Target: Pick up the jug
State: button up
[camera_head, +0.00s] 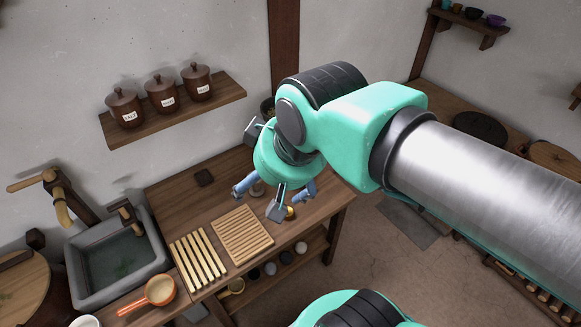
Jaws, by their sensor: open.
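I cannot make out a clear jug. A small greyish thing (257,189) and a small yellow thing (290,212) show partly among the fingers; which things they are I cannot tell.
Two slatted racks (243,234) lie left of my gripper. A stone sink (112,262), tap and orange-handled ladle (159,290) are further left. Lidded jars (161,92) stand on a wall shelf (215,101). Small pots sit on the lower shelf (300,262). Floor at right is open.

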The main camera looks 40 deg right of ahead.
jog(key=w+d+f+m+g+b, duration=0.1)
jog(key=w+d+f, duration=0.35)
jog(key=w, duration=0.35)
jog(key=w+d+f+m+g, duration=0.1)
jog(key=w+d+f+m, duration=0.15)
jog(key=w+d, duration=0.35)
jog(key=w+d+f+g+b, duration=0.1)
jog(key=w+d+f, duration=0.3)
jog(key=w, duration=0.5)
jog(key=w+d+f+m, duration=0.2)
jog(key=w+d+f, duration=0.2)
jog(key=d+f, duration=0.5)
jog(key=w+d+f+m+g+y+b, duration=0.1)
jog(key=w+d+f, duration=0.3)
jog(key=d+f, duration=0.6)
notch_tip(320, 180, down, 8)
jog(key=shift+f+m+y, duration=0.2)
jog(key=shift+m+y, duration=0.1)
jog(key=shift+m, duration=0.25)
jog(key=shift+d, duration=0.1)
jog(key=shift+w+a+f+b, duration=0.2)
jog(key=shift+f+b, duration=0.15)
jog(key=shift+f, duration=1.05)
jog(key=shift+w+a+f+b, duration=0.15)
jog(key=shift+f+b, duration=0.2)
jog(key=shift+f, duration=1.05)
jog(key=shift+w+a+f+b, duration=0.2)
jog(key=shift+f+b, duration=0.15)
jog(key=shift+f, duration=1.05)
